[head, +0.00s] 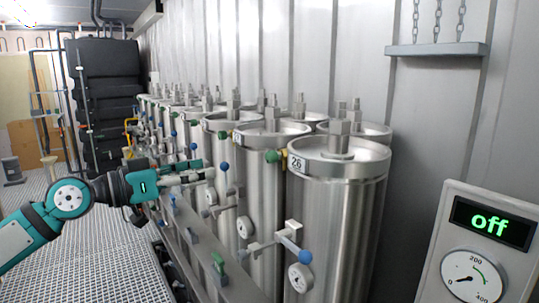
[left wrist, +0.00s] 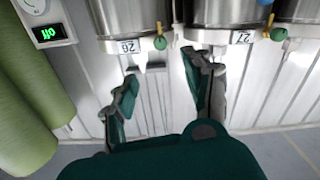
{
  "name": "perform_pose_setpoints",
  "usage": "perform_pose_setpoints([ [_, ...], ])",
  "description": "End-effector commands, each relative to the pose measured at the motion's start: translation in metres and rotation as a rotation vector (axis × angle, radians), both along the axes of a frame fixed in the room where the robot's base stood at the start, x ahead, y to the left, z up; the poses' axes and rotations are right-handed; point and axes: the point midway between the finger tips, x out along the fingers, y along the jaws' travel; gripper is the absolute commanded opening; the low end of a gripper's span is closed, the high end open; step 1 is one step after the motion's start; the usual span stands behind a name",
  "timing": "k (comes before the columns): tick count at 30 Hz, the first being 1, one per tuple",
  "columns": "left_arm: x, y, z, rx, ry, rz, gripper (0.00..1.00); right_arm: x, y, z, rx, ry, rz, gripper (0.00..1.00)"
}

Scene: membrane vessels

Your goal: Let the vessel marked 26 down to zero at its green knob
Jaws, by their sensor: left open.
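The steel vessel marked 26 (head: 335,215) stands upright at the front of the row in the head view. Its green knob (head: 271,156) sits at its upper left, beside a yellow part and the 26 label. In the left wrist view, which is upside down, the 26 label (left wrist: 129,46) and the green knob (left wrist: 160,43) are at the top. My left gripper (head: 206,171) is open and empty, left of the knob and apart from it. In the left wrist view its fingers (left wrist: 165,75) spread below the knob. My right gripper is in neither view.
A panel (head: 440,240) at right reads "off" above a dial. Vessel 26 has a blue knob (head: 305,256) and a small gauge (head: 300,277) low in front. Vessel 27's green knob (left wrist: 278,34) is near. A rail (head: 205,245) runs before the row; the grated floor (head: 100,260) is clear.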

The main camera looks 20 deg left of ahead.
Motion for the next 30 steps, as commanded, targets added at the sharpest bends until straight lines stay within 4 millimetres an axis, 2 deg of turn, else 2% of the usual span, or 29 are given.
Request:
perform_pose_setpoints([
  [6, 0.022, -0.017, 0.01, -0.004, -0.004, -0.002, 0.51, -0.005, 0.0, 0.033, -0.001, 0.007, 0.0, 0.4],
  [15, 0.075, -0.058, 0.008, -0.006, -0.002, -0.001, 0.51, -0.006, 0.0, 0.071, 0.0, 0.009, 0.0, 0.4],
  [24, 0.12, -0.092, 0.004, -0.003, -0.001, 0.002, 0.51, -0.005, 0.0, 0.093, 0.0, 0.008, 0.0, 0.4],
  [30, 0.133, -0.102, 0.001, -0.002, -0.001, 0.004, 0.51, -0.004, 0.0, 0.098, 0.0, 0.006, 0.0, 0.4],
])
